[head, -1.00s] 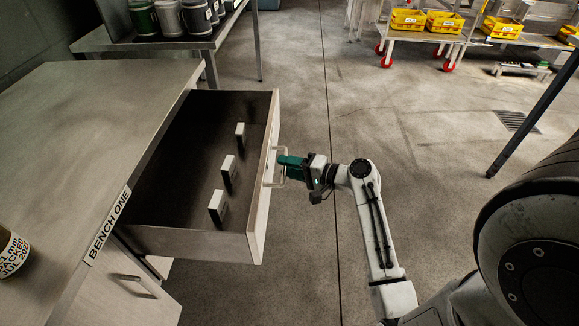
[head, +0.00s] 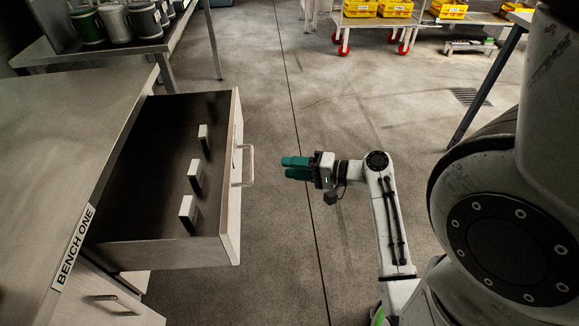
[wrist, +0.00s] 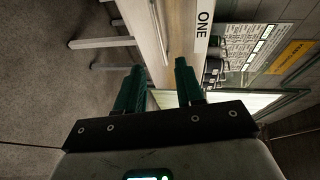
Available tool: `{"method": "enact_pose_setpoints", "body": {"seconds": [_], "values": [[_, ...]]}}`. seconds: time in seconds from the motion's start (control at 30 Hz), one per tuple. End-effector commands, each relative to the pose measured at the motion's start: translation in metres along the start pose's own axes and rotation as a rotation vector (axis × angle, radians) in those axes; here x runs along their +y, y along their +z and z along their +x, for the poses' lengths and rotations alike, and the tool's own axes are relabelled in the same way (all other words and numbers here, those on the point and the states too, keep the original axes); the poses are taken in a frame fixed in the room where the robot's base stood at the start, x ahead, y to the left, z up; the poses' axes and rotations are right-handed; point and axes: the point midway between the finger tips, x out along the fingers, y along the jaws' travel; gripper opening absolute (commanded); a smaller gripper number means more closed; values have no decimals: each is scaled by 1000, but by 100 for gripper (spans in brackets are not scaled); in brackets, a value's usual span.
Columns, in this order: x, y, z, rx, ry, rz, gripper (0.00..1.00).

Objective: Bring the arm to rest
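My gripper (head: 286,167) with green fingers hangs over the floor to the right of the open drawer (head: 229,215). Its fingers point left towards the drawer handle (head: 250,166), with a clear gap between them. The wrist view shows the two fingers of my gripper (wrist: 160,76) spread apart with nothing held. My arm is bent, its forearm running down towards the lower right of the head view.
The drawer stands pulled out of the bench (head: 85,110) marked BENCH ONE and holds three upright pale-topped pieces (head: 189,207). A table (head: 150,48) with dark canisters is at the back left. Shelves with yellow bins (head: 395,8) are behind. The floor between is clear.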

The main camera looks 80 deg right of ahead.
Motion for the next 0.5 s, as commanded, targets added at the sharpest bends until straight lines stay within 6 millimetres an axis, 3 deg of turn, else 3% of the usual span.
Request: {"method": "enact_pose_setpoints", "body": {"seconds": [0.5], "values": [[-1,4,3,-13,12,-8,37]]}}
